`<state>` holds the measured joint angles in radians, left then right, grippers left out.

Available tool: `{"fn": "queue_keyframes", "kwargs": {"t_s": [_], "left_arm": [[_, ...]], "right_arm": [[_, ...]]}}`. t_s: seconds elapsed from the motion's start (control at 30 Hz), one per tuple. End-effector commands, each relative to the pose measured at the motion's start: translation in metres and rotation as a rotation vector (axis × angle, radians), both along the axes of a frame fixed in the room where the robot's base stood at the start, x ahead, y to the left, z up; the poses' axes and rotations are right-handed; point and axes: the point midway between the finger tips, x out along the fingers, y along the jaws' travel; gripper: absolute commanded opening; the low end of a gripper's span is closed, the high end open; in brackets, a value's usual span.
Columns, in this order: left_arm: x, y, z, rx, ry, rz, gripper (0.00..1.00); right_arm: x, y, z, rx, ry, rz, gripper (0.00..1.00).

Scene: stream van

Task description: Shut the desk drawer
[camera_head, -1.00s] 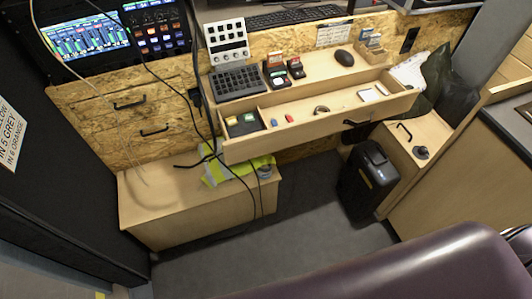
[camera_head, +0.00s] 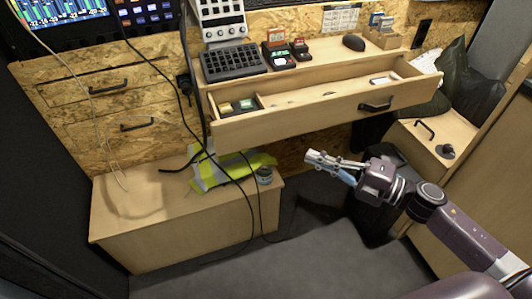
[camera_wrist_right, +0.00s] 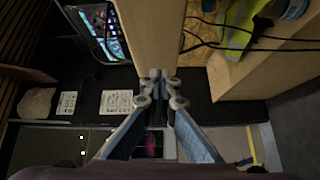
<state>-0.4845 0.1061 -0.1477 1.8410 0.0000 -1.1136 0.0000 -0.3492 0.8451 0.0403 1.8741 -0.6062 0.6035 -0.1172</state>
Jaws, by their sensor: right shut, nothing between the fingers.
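The desk drawer (camera_head: 330,108) is pulled out below the desk top in the head view. Its front has a black handle (camera_head: 376,104) toward the right. Small items lie inside, including a white one (camera_head: 384,79) at the right. My right gripper (camera_head: 309,158) is shut and empty, a little below the drawer front in the picture, with its fingers pointing left. In the right wrist view its closed fingertips (camera_wrist_right: 160,78) are at the end of a light wood panel (camera_wrist_right: 158,35), which seems to be the drawer front; contact cannot be told. My left gripper is not in view.
A wooden bench (camera_head: 135,209) with a yellow vest (camera_head: 215,172) and a small jar (camera_head: 264,175) stands at lower left. Black cables (camera_head: 188,110) hang past the drawer's left end. A low cabinet (camera_head: 440,126) stands right. Grey floor (camera_head: 290,245) is clear in the middle.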

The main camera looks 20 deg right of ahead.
Motion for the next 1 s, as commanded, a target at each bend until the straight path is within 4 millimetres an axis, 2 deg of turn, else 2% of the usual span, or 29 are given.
{"fn": "queue_keyframes", "kwargs": {"t_s": [0.1,0.27,0.63,0.93,1.0], "left_arm": [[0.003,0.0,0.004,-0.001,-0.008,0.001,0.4],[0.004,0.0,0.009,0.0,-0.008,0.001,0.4],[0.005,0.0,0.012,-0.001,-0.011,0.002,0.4],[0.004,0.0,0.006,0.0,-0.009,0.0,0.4],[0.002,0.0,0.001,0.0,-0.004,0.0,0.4]], "right_arm": [[-0.013,0.019,0.008,-0.044,-0.051,0.078,0.0],[-0.012,0.028,0.014,-0.053,-0.065,0.096,0.0],[0.02,0.064,0.015,-0.05,-0.065,0.092,0.0],[0.048,0.099,0.015,-0.049,-0.064,0.092,0.0],[0.058,0.1,0.013,-0.05,-0.064,0.089,0.0]]}}
